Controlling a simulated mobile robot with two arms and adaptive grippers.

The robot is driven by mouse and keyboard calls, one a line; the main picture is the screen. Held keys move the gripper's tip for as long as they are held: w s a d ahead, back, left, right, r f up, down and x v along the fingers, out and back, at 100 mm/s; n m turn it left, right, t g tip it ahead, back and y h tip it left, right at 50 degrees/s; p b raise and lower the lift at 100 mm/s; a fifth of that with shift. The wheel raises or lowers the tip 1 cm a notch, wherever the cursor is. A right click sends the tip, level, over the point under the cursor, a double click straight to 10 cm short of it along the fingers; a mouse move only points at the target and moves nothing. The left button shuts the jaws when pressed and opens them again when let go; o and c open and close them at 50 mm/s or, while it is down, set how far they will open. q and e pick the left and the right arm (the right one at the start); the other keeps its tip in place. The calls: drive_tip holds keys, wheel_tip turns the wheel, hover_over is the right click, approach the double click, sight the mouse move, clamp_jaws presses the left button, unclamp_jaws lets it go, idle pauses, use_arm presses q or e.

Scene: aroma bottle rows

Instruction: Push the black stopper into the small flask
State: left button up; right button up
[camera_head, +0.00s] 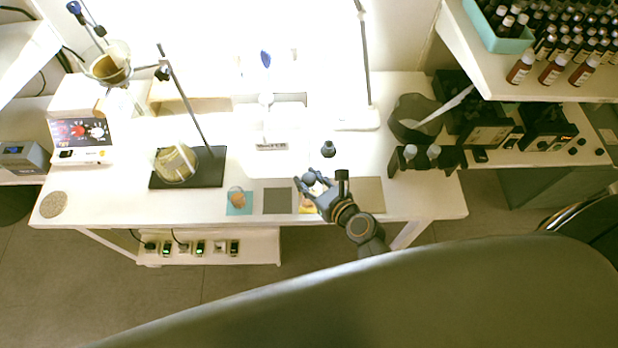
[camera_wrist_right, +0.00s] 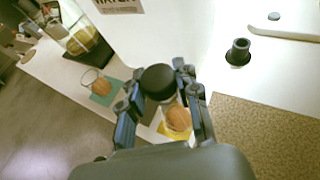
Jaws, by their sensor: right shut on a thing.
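My right gripper (camera_head: 311,181) is over the front of the white table. In the wrist view its blue-grey fingers (camera_wrist_right: 159,78) are closed around a black round stopper (camera_wrist_right: 158,84). A small glass vessel with a brown-orange ball-like content (camera_wrist_right: 178,119) is beneath the gripper, on a yellow mat (camera_head: 306,207). The stopper is apparently above this vessel; the gap cannot be judged. A similar small glass vessel (camera_head: 237,197) stands on a teal mat, left of the gripper. I cannot tell which vessel is the small flask. My left gripper is out of view.
A dark hollow-topped piece (camera_head: 328,149) stands behind the gripper; the wrist view shows it too (camera_wrist_right: 238,52). A grey mat (camera_head: 277,201) and a tan mat (camera_head: 371,190) flank the yellow one. A flask stand (camera_head: 211,170) is left, a dark rack (camera_head: 452,160) right.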

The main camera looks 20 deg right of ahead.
drive_tip(key=shift+f+b, duration=0.55)
drive_tip(key=shift+f, duration=0.25)
drive_tip(key=o, duration=1.1)
drive_tip(key=shift+s+r, duration=0.1)
drive_tip(key=v, duration=1.1)
drive_tip(key=shift+s+d+r, duration=0.15)
drive_tip(key=shift+s, duration=0.2)
